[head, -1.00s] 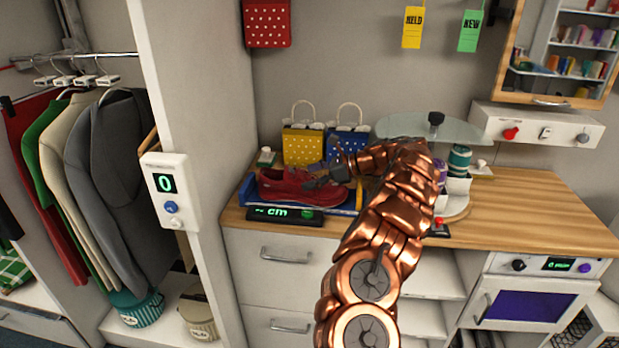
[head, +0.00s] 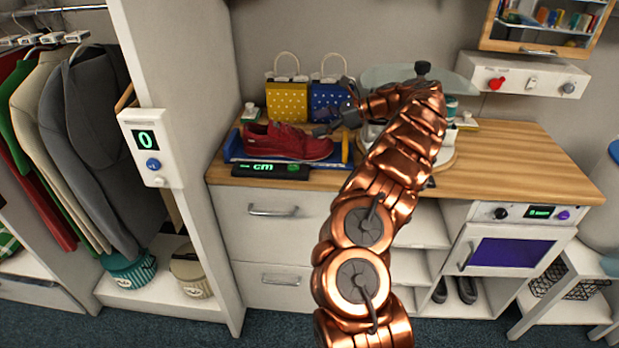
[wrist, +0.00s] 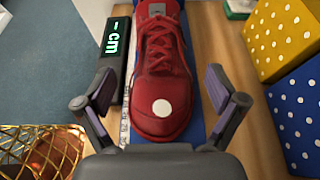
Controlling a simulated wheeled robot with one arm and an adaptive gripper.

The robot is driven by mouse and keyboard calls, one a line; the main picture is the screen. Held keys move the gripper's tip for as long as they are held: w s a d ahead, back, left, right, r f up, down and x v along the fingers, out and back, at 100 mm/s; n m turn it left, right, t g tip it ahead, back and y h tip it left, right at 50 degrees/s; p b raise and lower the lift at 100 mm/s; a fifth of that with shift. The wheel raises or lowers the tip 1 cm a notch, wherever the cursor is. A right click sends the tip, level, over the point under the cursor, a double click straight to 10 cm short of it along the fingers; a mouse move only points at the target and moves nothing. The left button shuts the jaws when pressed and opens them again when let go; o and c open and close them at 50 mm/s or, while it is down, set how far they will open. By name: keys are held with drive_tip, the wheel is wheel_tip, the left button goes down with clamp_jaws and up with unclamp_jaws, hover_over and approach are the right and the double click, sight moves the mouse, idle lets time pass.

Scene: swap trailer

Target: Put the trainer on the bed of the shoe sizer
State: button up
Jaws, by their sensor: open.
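The red trainer (head: 286,142) lies on the blue bed of the shoe sizer (head: 235,152), at the left end of the wooden counter. In the wrist view the trainer (wrist: 158,75) is sole down with its laces up and its white-dotted toe towards me. The sizer's display (head: 270,170) shows "cm" in green with dashes before it. My gripper (head: 335,122) is open, just right of the trainer's toe. In the wrist view its two fingers (wrist: 160,103) stand apart on either side of the toe, with gaps between them and the shoe.
A yellow dotted bag (head: 287,102) and a blue dotted bag (head: 328,98) stand behind the sizer. A glass-topped stand (head: 390,76) is right of them, partly behind my arm. The counter (head: 510,150) is clear at the right. A wall panel with a "0" display (head: 150,147) is at the left.

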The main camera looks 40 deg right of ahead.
drive_tip(key=s+a+r+n+g, duration=0.2)
drive_tip(key=a+r+n, duration=0.15)
drive_tip(key=a, duration=0.65)
drive_tip(key=s+a+r+n+g, duration=0.2)
drive_tip(key=a+n+g, duration=0.15)
drive_tip(key=a, duration=0.65)
drive_tip(key=s+a+r+n+g, duration=0.25)
drive_tip(key=a+n, duration=0.25)
drive_tip(key=a, duration=0.5)
drive_tip(key=s+a+f+n+g+h, duration=0.15)
drive_tip(key=s+a+n, duration=0.3)
drive_tip(key=s, duration=0.55)
drive_tip(key=s+a+f+n+g+h, duration=0.15)
drive_tip(key=s+a+n+h, duration=0.35)
drive_tip(key=s, duration=0.6)
drive_tip(key=s+d+f+n+h, duration=0.2)
drive_tip(key=s+d+f, duration=0.1)
drive_tip(key=s, duration=0.5)
drive_tip(key=s+d+f+n+h, duration=0.1)
drive_tip(key=s+d+f+n, duration=0.1)
drive_tip(key=s+f, duration=0.3)
drive_tip(key=s+d, duration=0.1)
drive_tip(key=s, duration=0.1)
drive_tip(key=shift+s+n+h, duration=0.35)
drive_tip(key=shift+s, duration=0.05)
drive_tip(key=shift+r, duration=0.1)
